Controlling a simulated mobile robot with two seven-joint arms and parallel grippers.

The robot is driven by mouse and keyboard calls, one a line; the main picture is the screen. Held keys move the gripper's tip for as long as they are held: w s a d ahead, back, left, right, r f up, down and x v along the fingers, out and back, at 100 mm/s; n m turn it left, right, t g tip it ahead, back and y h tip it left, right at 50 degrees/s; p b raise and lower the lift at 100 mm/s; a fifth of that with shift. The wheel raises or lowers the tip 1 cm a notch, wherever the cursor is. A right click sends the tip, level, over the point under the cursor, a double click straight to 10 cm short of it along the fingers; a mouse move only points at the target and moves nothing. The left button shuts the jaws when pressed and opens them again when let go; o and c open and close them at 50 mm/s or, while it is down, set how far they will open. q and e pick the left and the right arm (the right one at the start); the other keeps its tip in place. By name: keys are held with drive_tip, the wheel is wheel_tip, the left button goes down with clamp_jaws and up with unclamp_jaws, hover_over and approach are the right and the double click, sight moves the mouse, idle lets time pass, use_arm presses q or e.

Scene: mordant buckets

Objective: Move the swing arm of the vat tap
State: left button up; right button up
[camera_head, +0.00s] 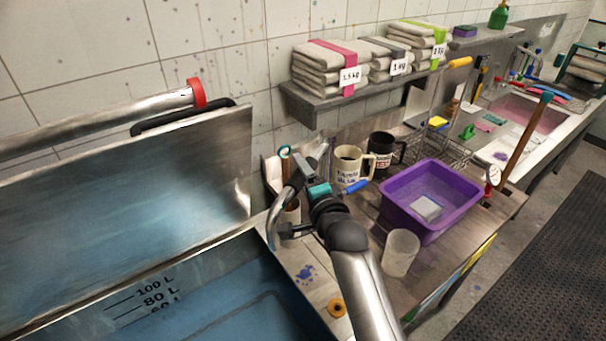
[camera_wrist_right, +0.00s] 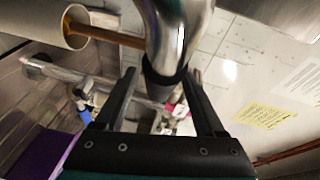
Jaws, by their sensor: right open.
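A curved chrome pipe, which looks like the tap's swing arm (camera_head: 281,205), stands at the vat's right rim in the head view. In the right wrist view the swing arm (camera_wrist_right: 175,30) comes down from the top, and its black-collared end lies between my two fingers. My right gripper (camera_head: 306,175) is open beside the tap in the head view, its fingers partly hidden. In the wrist view the right gripper (camera_wrist_right: 161,75) has a finger on each side of the pipe; contact cannot be told. The vat (camera_head: 225,300) holds bluish contents. My left gripper is not in view.
A raised steel lid (camera_head: 130,190) and a red-ended pipe (camera_head: 197,93) are left of the tap. Mugs (camera_head: 347,165), a purple tub (camera_head: 415,225) and a translucent beaker (camera_head: 400,253) stand close on the right. A shelf with folded cloths (camera_head: 325,70) is above.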

clamp_jaws()
idle(0.7)
idle(0.8)
